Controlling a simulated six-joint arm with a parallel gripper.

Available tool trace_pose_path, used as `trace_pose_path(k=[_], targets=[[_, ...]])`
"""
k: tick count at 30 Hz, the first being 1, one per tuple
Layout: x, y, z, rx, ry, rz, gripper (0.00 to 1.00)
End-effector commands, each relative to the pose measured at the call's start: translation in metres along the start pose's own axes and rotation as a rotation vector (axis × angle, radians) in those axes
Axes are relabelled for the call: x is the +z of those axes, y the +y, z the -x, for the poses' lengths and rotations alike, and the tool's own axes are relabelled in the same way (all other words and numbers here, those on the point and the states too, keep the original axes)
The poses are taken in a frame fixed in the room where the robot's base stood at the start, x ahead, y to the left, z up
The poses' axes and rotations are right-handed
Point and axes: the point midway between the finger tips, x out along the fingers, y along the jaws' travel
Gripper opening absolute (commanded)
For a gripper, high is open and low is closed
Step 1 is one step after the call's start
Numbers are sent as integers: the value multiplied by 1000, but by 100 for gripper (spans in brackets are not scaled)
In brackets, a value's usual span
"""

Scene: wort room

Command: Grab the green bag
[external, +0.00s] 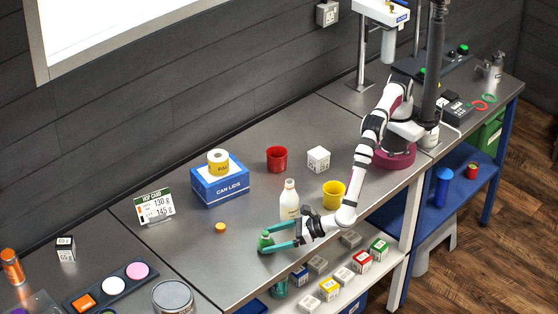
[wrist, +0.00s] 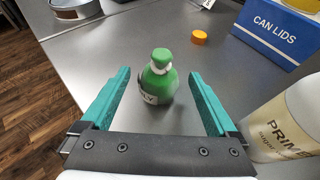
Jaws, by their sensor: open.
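The green bag (external: 265,240) stands upright on the metal bench near its front edge. In the wrist view the fingers (wrist: 160,82) show a clear gap to the bag on both sides. The bag's base is partly hidden by a finger in the external view.
A white PRIME bottle (wrist: 288,120) stands close on the right of my gripper. A yellow cup (external: 334,194) and red cup (external: 277,159) stand farther off. The blue CAN LIDS box (external: 219,185) and an orange cap (external: 220,228) lie behind. The bench's front edge is near.

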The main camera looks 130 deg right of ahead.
Motion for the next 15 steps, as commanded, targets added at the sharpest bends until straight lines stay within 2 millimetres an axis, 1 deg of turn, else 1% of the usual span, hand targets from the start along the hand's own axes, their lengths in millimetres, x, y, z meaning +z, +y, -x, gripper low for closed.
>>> trace_pose_path(k=[2,7,8,9,14,15], targets=[[0,0,-5,1,0,-1,94],[0,0,-5,1,0,-1,94],[0,0,-5,1,0,-1,91],[0,0,-5,1,0,-1,84],[0,0,-5,1,0,-1,55],[0,0,-5,1,0,-1,48]])
